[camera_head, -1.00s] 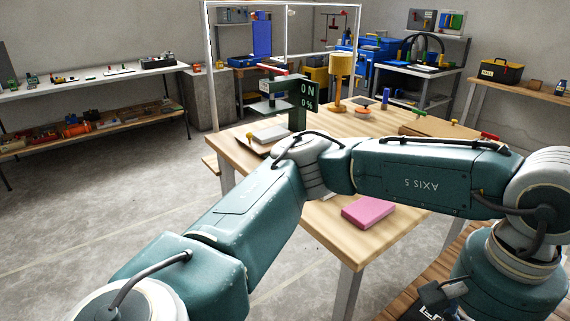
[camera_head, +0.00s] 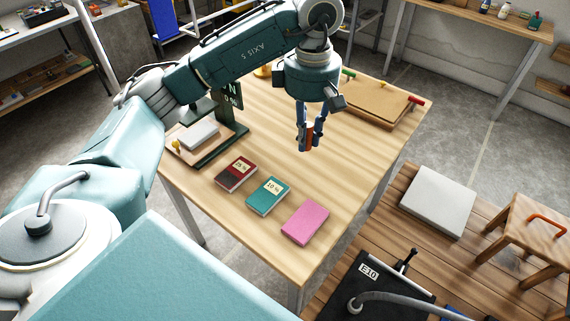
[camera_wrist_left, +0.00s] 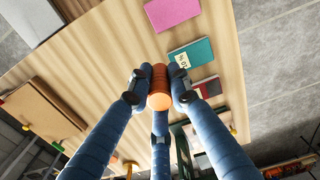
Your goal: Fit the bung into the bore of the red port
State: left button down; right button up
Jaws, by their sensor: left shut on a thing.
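My left gripper (camera_head: 311,128) hangs above the wooden table, its fingers pointing down. It is shut on an orange-brown ribbed bung (camera_head: 309,141). In the left wrist view the bung (camera_wrist_left: 160,86) sits between the blue fingers, its round end facing the camera. A tan board (camera_head: 376,101) lies on the table to the right of the gripper. Small coloured pieces stand along its edges: green (camera_head: 348,74), yellow (camera_head: 383,86) and red (camera_head: 416,100). The red one may be the red port; its bore cannot be made out. My right gripper is not in view.
The tabletop between gripper and board is clear. A stool (camera_head: 533,240) stands at right.

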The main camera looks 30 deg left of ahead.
pick_arm(q)
jog(key=shift+a+f, duration=0.2)
jog(key=shift+a, duration=0.1)
jog(key=p, duration=0.2)
send_over(301, 196)
notch_tip(301, 196, down, 15)
jog(key=shift+s+r, duration=0.1)
notch_tip(301, 196, down, 4)
jog(key=shift+f+p, duration=0.25)
jog(key=shift+p, duration=0.35)
jog(key=shift+f+b, duration=0.2)
jog(key=shift+b, duration=0.1)
jog(key=c, duration=1.6)
grip_release()
jog(key=shift+r, duration=0.15)
